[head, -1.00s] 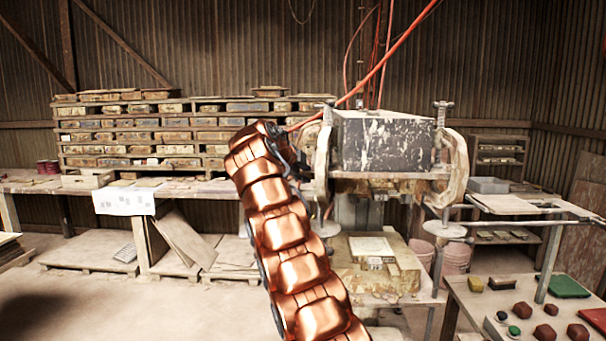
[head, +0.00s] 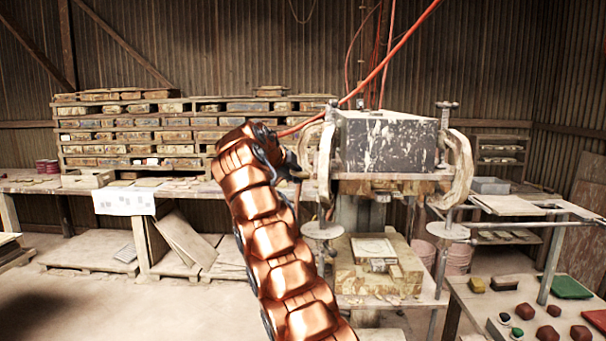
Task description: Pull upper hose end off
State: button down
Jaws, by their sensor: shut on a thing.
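The tile press has a dark, scuffed upper block (head: 385,143) held between pale, worn side clamps. An orange hose (head: 385,62) comes down from the top right, passes the block's upper left corner and runs on left to behind my copper arm. My gripper (head: 293,168) is dark and small, just left of the press's left clamp (head: 323,160). It is shut on the upper hose end, which is mostly hidden by the fingers and arm. I cannot tell whether the hose end still touches its fitting on the press.
Below the block is a lower mould (head: 375,270) on the press table. A bench with red and green pieces (head: 572,287) stands at the front right. Stacked tile shelves (head: 150,135) and a long bench fill the back left. Floor at the left front is clear.

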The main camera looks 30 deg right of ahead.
jog(key=shift+w+a, duration=0.2)
jog(key=shift+a, duration=0.1)
jog(key=c, duration=1.1)
grip_release()
jog(key=shift+a, duration=0.1)
jog(key=shift+o, duration=0.9)
jog(key=shift+d, duration=0.25)
jog(key=shift+s, duration=0.1)
jog(key=v, duration=1.2)
